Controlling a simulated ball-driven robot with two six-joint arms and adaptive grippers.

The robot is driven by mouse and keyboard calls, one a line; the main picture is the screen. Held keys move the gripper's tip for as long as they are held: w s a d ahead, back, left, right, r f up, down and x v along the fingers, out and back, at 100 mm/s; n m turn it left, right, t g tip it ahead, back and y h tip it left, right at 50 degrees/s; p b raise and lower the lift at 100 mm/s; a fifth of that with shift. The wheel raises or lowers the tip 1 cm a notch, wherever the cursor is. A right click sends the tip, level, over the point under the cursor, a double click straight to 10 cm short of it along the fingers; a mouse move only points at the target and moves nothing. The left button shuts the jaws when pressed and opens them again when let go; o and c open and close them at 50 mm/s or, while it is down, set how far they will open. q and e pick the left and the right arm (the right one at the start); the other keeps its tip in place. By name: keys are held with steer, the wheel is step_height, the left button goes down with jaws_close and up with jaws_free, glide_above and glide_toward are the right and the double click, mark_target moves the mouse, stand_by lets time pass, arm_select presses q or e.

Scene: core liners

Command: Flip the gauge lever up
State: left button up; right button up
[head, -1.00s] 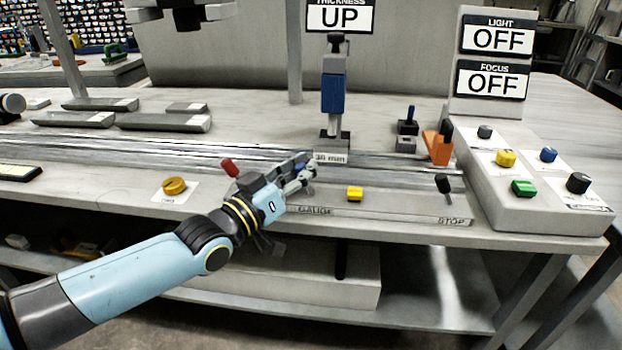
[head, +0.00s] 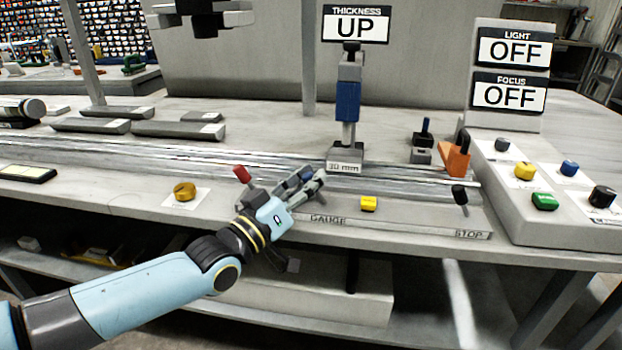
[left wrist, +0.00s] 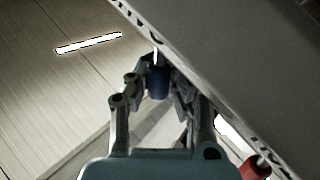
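The gauge panel (head: 400,218) carries a GAUGE label at its left part and a STOP label at its right. A lever with a blue knob (head: 306,172) stands by the GAUGE end, between the fingers of my left gripper (head: 305,181). In the left wrist view the blue knob (left wrist: 158,82) sits between the two fingers of the left gripper (left wrist: 156,88), close to both. I cannot tell whether they press on it. The fingers partly hide the lever, so its tilt is unclear. My right gripper is not in view.
A red-knobbed lever (head: 242,174) stands just left of the left gripper. A yellow knob (head: 369,204) and a black-knobbed lever (head: 460,194) are to the right. The gauge column (head: 347,103) stands behind, under a sign (head: 356,25) reading UP.

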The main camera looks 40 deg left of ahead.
arm_select(q)
steer(key=o, duration=0.4)
steer(key=shift+s, duration=0.1)
steer(key=shift+o, duration=0.6)
steer(key=v, duration=1.1)
steer(key=shift+s, duration=0.4)
steer(key=shift+f, duration=0.1)
